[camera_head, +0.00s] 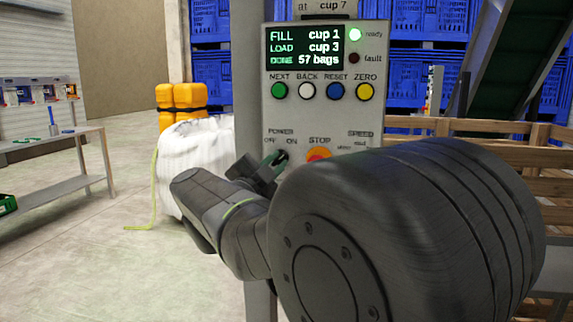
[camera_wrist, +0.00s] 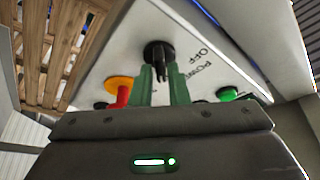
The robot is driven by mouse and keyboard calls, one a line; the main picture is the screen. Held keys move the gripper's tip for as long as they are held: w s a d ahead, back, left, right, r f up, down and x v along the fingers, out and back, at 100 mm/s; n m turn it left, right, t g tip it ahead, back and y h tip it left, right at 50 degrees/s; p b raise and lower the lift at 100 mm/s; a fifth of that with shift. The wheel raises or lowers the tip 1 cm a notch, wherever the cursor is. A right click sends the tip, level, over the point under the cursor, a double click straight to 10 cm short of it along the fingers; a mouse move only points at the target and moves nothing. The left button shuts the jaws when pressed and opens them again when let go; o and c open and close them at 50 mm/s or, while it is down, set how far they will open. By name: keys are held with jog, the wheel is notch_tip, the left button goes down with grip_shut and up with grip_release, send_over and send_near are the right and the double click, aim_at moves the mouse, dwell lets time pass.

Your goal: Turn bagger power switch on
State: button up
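The power switch is a black rotary knob under the POWER OFF/ON lettering on the grey control panel (camera_head: 326,108). In the head view the knob (camera_head: 283,156) is partly covered by my gripper (camera_head: 274,160). In the wrist view the knob (camera_wrist: 158,52) sits straight ahead, between the tips of my two green fingers (camera_wrist: 160,72). The fingers flank the knob, one on each side, with a narrow gap between them. I cannot tell whether they press on it. The knob's exact pointing direction is also unclear.
Above is a row of coloured buttons and a lit display (camera_head: 305,47); the ready lamp (camera_head: 355,35) glows green. A white bulk bag (camera_head: 185,160) stands behind left. The floor at left is open.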

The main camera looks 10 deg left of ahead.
jog(key=shift+o, duration=1.3)
jog(key=shift+s, duration=0.1)
jog(key=p+v, duration=0.1)
jog(key=v, duration=1.2)
jog(key=shift+s+f, duration=0.2)
jog(key=shift+s, duration=0.05)
jog(key=b+x, duration=0.1)
jog(key=x, duration=1.3)
jog(key=shift+a+r, duration=0.1)
jog(key=shift+a, duration=0.05)
jog(key=shift+s, duration=0.1)
